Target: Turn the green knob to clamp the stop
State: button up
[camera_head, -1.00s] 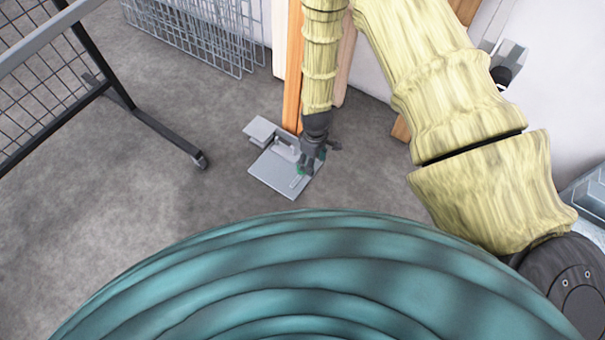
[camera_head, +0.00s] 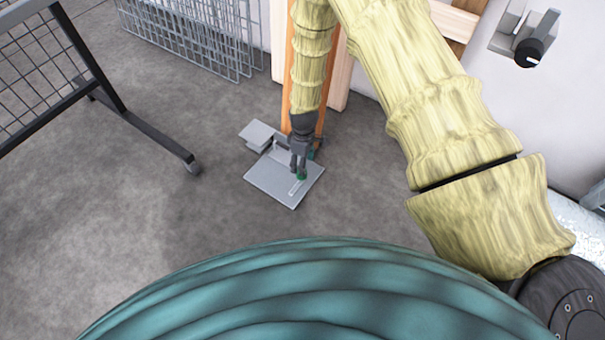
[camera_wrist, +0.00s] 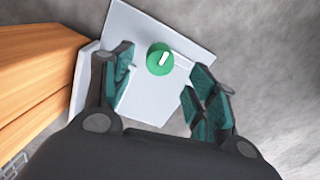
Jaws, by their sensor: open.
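The green knob (camera_wrist: 159,60) with a white mark on top sits on a light grey plate (camera_wrist: 190,33) in the wrist view. In the head view the knob (camera_head: 301,176) shows small at my gripper's tips, on the plate (camera_head: 272,184) with a slot in it. My gripper (camera_wrist: 158,88) is open, with one finger left of the knob and one to its lower right. The fingers appear apart from the knob. In the head view my gripper (camera_head: 299,171) points down over the plate. The stop cannot be made out clearly.
An orange wooden post (camera_head: 287,100) stands right behind the plate. A wire mesh basket (camera_head: 200,35) is at the back, and a black-framed mesh rack (camera_head: 130,115) is at the left. A black knob (camera_head: 529,52) is on the white surface at upper right.

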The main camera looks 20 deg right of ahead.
jog(key=b, duration=0.2)
send_over(298, 182)
jog(key=d, duration=0.2)
notch_tip(298, 182, down, 6)
jog(key=shift+w+a, duration=0.1)
jog(key=shift+c, duration=0.2)
grip_shut()
